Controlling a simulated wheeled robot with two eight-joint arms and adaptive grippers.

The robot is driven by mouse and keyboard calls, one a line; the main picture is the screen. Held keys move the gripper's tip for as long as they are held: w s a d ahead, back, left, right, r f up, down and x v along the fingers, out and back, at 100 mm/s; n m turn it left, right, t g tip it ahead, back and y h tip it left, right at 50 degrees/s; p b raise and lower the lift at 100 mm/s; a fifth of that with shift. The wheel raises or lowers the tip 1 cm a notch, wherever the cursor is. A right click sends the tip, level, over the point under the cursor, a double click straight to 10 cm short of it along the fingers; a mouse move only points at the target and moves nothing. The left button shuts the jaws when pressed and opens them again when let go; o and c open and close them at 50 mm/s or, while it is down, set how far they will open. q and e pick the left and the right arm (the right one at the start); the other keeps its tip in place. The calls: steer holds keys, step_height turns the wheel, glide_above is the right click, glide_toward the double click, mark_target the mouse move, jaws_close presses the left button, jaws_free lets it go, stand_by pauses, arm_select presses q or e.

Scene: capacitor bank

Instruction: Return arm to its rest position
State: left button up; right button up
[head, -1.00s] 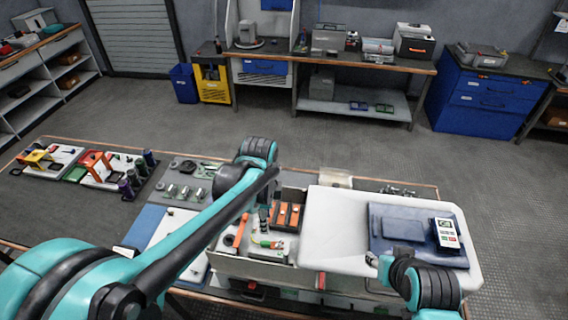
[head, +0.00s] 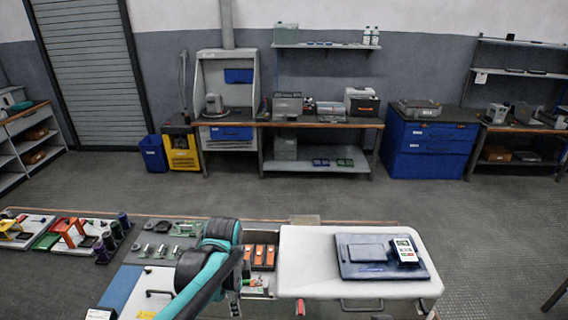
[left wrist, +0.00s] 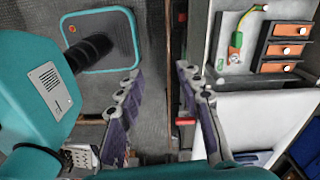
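My left arm (head: 215,262) rises from the bottom of the head view and bends over the middle of the workbench. The left wrist view shows my left gripper (left wrist: 163,108) with its two fingers well apart and nothing between them. The gripper hangs beside the bench edge, with floor showing between and around the fingers. In the head view the gripper is mostly hidden by the arm or too small to make out. My right gripper is not in view.
The bench carries a white board (head: 305,250) with a blue mat (head: 355,266) and a meter (head: 404,250). Coloured parts (head: 70,232) lie at the left. Floor behind the bench is clear.

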arm_select(q)
steer(key=s+a+f+n+t+b, duration=0.5)
steer(key=s+f+n+t+b, duration=0.2)
steer(key=n+b, duration=0.6)
step_height(320, 180, down, 2)
steer(key=s+n, duration=0.2)
steer(key=n, duration=0.1)
steer(key=shift+s+a+f, duration=0.2)
steer(key=shift+s+a, duration=0.05)
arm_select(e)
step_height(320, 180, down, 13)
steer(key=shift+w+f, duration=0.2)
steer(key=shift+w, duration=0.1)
